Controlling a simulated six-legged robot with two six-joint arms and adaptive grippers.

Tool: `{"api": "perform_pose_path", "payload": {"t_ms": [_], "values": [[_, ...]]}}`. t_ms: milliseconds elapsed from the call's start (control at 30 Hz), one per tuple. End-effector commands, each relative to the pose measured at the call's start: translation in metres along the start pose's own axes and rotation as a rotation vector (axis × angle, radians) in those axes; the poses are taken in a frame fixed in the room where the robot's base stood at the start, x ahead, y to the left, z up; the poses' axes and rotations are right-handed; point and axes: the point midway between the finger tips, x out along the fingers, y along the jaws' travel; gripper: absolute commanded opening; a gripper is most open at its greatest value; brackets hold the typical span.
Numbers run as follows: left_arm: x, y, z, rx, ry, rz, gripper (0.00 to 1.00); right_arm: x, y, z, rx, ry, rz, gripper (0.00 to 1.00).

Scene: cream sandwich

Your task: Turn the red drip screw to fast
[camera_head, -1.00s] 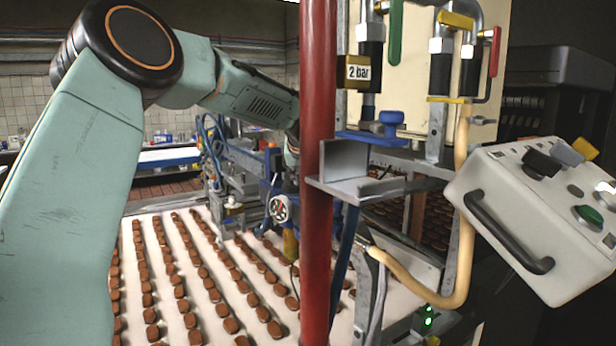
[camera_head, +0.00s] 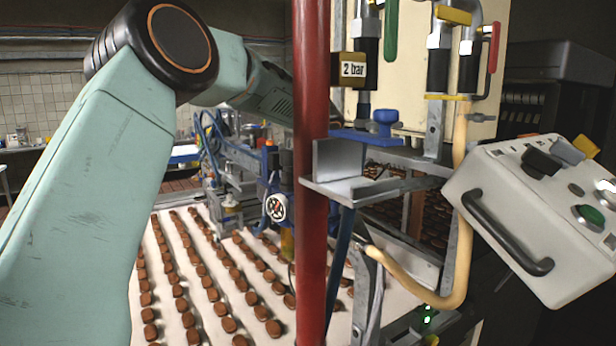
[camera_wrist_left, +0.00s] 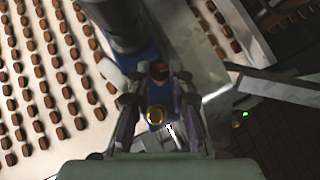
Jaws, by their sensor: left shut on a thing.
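In the left wrist view, a small dark red knob, seemingly the red drip screw (camera_wrist_left: 160,70), sits between the fingertips of my left gripper (camera_wrist_left: 158,80). The gripper is shut on it. A round brass-yellow part (camera_wrist_left: 156,115) shows below the knob, between the fingers. In the head view my left arm reaches in from the left, and its gripper is hidden behind the red post (camera_head: 311,180). I cannot make out the screw there, nor any fast mark in either view. My right gripper is not in view.
Rows of brown biscuits lie on the white belt (camera_head: 165,300). A grey bracket (camera_head: 350,187) juts from beside the red post. A blue valve knob (camera_head: 386,117) and a "2 bar" gauge block (camera_head: 352,70) are above it. A control box (camera_head: 520,215) stands at right.

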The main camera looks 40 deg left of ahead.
Motion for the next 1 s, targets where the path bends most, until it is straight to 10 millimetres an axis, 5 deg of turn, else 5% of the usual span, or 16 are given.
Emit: {"api": "perform_pose_path", "payload": {"t_ms": [600,633,867,1000], "values": [[-0.0031,-0.0049,0.0045,-0.151,-0.009,0.145,0.0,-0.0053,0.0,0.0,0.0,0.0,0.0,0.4],[-0.0032,-0.0049,0.0045,-0.151,-0.01,0.145,0.22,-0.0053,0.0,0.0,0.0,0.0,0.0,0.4],[-0.002,-0.0045,0.0029,-0.15,-0.006,0.146,0.41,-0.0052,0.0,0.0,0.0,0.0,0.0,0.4],[-0.0014,-0.0043,0.002,-0.149,-0.004,0.147,0.43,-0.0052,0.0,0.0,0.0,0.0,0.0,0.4]]}}
